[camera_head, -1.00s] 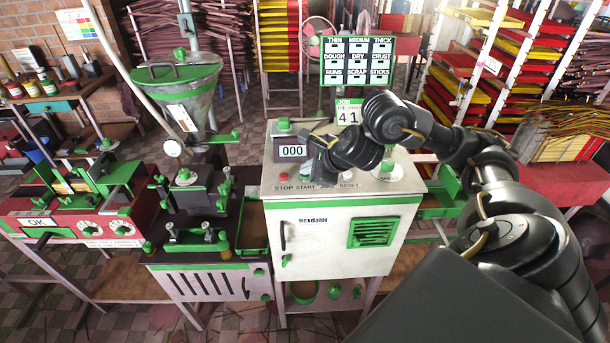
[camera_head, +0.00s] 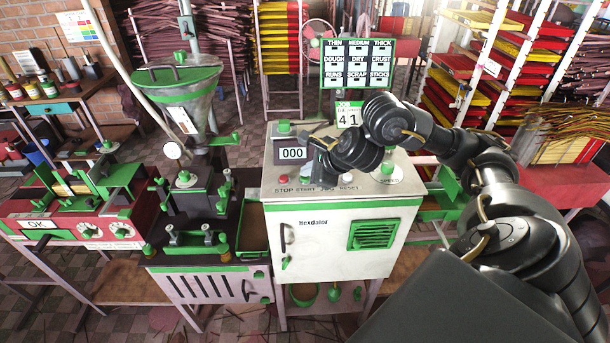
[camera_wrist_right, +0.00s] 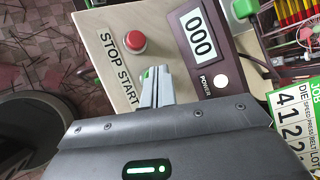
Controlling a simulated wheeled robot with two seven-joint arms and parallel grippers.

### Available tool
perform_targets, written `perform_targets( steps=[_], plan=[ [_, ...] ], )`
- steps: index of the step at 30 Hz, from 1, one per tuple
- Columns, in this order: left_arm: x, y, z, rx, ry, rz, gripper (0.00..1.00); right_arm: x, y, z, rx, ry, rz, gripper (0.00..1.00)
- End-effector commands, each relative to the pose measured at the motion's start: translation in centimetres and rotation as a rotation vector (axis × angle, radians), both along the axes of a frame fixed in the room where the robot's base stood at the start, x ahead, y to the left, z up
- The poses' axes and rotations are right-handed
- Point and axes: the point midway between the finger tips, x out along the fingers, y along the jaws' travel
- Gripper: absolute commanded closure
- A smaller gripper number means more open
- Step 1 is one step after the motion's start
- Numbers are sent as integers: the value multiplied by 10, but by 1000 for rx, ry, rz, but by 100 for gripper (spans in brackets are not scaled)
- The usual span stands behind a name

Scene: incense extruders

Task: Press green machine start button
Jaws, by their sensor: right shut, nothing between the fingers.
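The machine (camera_head: 345,240) is a white cabinet with green trim in the middle of the head view. Its sloped top panel carries STOP, START, JOG and RESET labels. The red stop button (camera_head: 282,181) sits left of my gripper and also shows in the wrist view (camera_wrist_right: 132,42). My right gripper (camera_head: 318,168) is over the start area, its fingers pointing down. In the wrist view the shut fingertips (camera_wrist_right: 155,84) are beside the START label (camera_wrist_right: 128,88). A small green patch (camera_wrist_right: 147,73), likely the start button, is mostly hidden behind them. Contact cannot be told.
A counter box (camera_head: 292,153) reading 000 stands behind the buttons. A job card (camera_head: 348,114) and a green label board (camera_head: 357,62) rise behind it. A hopper extruder (camera_head: 183,90) stands to the left, and a red machine (camera_head: 75,220) farther left.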

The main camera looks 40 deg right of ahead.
Motion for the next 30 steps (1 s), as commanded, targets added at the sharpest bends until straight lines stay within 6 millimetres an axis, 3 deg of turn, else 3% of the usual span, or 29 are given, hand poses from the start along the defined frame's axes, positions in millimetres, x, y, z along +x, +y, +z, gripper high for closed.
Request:
perform_targets(
  steps=[4,17,30],
  plan=[
    [0,0,9,0,0,0,47,0,0,11,0,0,0,100],
    [0,0,10,0,0,0,47,0,0,13,0,-1,0,100],
    [0,0,45,0,0,0,47,0,0,53,0,-3,1,100]
  ],
)
